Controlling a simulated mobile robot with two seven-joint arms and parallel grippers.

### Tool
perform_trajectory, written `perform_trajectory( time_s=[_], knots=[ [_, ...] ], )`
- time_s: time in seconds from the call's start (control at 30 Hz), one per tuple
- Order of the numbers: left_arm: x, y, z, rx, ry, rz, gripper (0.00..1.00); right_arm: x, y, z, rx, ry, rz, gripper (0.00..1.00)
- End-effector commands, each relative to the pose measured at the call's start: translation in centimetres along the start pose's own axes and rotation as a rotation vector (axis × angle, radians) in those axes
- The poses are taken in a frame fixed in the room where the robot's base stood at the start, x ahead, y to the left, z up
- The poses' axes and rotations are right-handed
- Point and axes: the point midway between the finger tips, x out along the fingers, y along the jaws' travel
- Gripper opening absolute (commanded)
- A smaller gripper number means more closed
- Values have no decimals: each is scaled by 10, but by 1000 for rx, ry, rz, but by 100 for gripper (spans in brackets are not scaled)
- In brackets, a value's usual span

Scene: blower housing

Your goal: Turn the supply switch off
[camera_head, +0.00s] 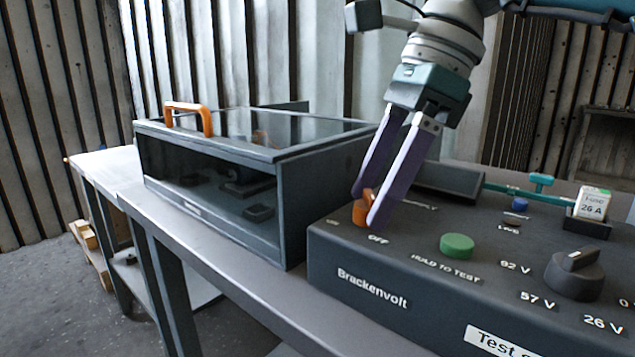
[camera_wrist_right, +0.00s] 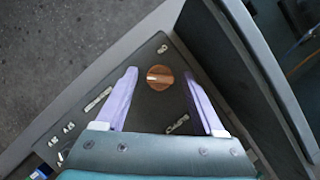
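The supply switch (camera_head: 361,212) is a small orange knob at the left end of the dark Brackenvolt test box (camera_head: 345,268), with ON and OFF printed beside it. My right gripper (camera_head: 368,208) points down over it with its purple fingers apart, one on each side. In the right wrist view the round orange switch (camera_wrist_right: 160,77) lies between the two fingertips (camera_wrist_right: 161,72), with a gap visible on both sides. In the head view the near finger hides part of the switch, so its setting is hard to read. My left gripper is not in view.
A green HOLD TO TEST button (camera_head: 457,246), a black voltage dial (camera_head: 574,274) and a 26 A fuse (camera_head: 593,204) are on the test box. A glass-topped case (camera_head: 290,200) with an orange handle (camera_head: 188,112) stands close by on the left of the grey bench (camera_head: 225,262).

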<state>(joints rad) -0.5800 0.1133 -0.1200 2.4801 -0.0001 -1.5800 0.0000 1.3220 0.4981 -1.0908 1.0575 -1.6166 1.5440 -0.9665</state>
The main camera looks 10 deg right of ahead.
Motion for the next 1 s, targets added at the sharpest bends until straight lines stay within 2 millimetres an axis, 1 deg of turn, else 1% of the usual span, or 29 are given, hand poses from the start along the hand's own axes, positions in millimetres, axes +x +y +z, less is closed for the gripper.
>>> perform_trajectory(
  time_s=[0.27,0.37,0.6,0.73,0.87,1.0],
  knots=[
    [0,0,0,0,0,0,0,-3,0,0,1,0,-1,71],
    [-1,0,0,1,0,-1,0,-14,-1,0,1,0,-4,71],
    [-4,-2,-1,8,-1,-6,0,-64,-1,1,2,-1,-5,71],
    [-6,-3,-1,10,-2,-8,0,-86,-1,1,0,0,-3,71],
    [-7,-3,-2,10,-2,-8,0,-97,0,0,1,0,-1,71],
    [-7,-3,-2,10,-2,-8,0,-100,0,0,1,0,0,71]
  ],
)
